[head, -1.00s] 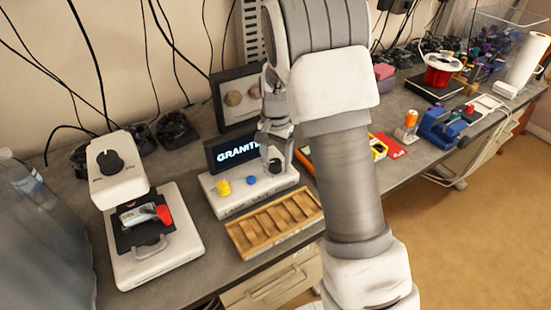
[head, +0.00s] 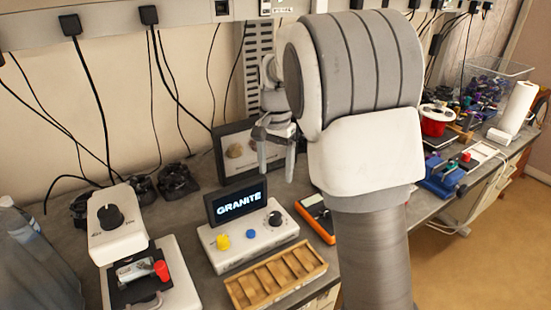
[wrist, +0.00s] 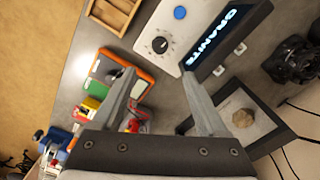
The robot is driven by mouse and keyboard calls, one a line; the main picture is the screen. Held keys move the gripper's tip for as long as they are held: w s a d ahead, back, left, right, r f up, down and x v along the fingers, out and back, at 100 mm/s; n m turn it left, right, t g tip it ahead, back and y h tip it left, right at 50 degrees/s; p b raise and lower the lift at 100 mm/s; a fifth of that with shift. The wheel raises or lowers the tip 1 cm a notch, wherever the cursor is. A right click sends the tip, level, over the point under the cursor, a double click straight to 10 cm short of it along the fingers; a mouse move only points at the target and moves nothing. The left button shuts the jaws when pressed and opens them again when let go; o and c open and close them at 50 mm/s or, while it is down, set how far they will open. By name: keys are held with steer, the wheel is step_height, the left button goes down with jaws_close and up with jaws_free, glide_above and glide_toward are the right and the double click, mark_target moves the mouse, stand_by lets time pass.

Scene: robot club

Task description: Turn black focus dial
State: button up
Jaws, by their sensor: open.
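A black dial (head: 109,217) sits on the top of a white microscope-like device (head: 118,247) at the left in the head view. A second black dial (head: 274,218) with a white mark is on the right of a white control box (head: 228,242), beside a blue button (head: 251,234) and a yellow knob (head: 223,241). This second dial shows in the wrist view (wrist: 160,45). I cannot read a focus label on either. My gripper (head: 276,160) is open and empty, above and apart from the box; its fingers (wrist: 158,80) show nothing between them.
A lit GRANITE screen (head: 238,205) stands behind the box, with a framed stone display (head: 232,160) further back. A wooden compartment tray (head: 275,281) lies in front. An orange-edged device (head: 317,219) lies right of the box. Cables hang along the wall.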

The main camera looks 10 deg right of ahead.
steer(key=shift+r, duration=1.15)
steer(key=s+r+n+t, duration=0.2)
steer(key=s+r, duration=0.2)
steer(key=s, duration=0.3)
steer(key=s+r+n+t, duration=0.1)
steer(key=s+r+n, duration=0.15)
steer(key=s, duration=0.55)
steer(key=s+f+n+t, duration=0.1)
steer(key=s+n, duration=0.3)
steer(key=s, duration=0.8)
steer(key=shift+f+t, duration=0.4)
steer(key=shift+t, duration=0.4)
